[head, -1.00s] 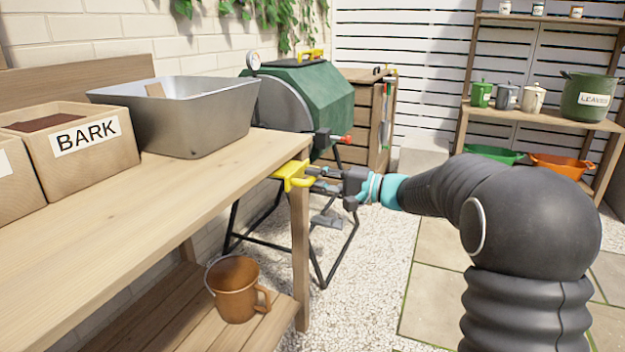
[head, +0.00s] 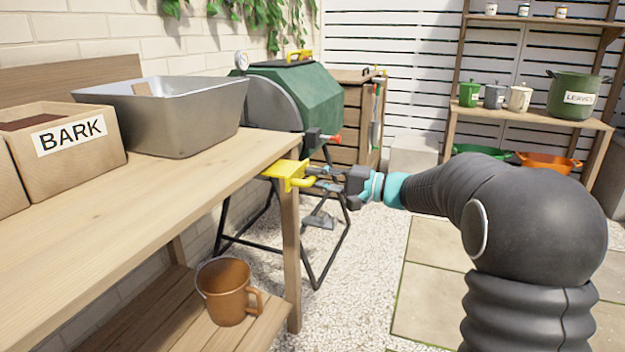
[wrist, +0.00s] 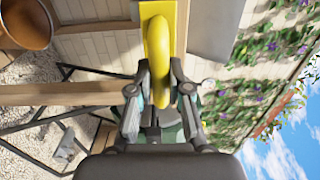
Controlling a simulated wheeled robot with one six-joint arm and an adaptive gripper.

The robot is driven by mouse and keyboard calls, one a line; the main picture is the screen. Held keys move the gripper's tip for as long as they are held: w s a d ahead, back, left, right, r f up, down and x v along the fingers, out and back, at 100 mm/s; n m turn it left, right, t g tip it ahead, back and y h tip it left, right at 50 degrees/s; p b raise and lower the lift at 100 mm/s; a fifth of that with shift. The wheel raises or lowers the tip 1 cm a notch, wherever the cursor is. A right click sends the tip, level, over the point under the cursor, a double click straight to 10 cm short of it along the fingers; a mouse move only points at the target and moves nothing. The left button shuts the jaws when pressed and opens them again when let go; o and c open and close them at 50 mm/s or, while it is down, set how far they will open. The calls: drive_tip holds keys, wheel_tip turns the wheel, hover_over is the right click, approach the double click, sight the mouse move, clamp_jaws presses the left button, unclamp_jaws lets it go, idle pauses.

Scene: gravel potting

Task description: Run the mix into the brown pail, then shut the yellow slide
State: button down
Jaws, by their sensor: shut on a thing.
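The yellow slide (head: 285,168) sits at the edge of the wooden bench, with its bar handle pointing out towards my arm. My gripper (head: 318,180) is shut on that handle. In the wrist view the handle (wrist: 158,45) lies between the two fingers of my gripper (wrist: 160,80). The brown pail (head: 228,292) stands upright on the low shelf, below and left of the slide. Part of it shows at the upper left of the wrist view (wrist: 25,22). The inside of the pail is mostly hidden, and I see no mix flowing.
A grey metal tub (head: 185,125) and a box labelled BARK (head: 75,150) stand on the bench (head: 150,200). A green drum (head: 310,95) on a black frame stands behind. Shelves with pots are at the back right. Gravel and paving beside the bench are clear.

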drive_tip(key=shift+d, duration=0.15)
drive_tip(key=shift+s+d+b, duration=0.15)
drive_tip(key=shift+d+b, duration=0.25)
drive_tip(key=shift+d, duration=0.05)
drive_tip(key=shift+r, duration=0.1)
idle(2.4)
drive_tip(key=shift+a, duration=0.1)
drive_tip(key=shift+x, duration=0.9)
drive_tip(key=shift+a+b, duration=0.1)
drive_tip(key=shift+b, duration=0.2)
drive_tip(key=shift+x, duration=1.05)
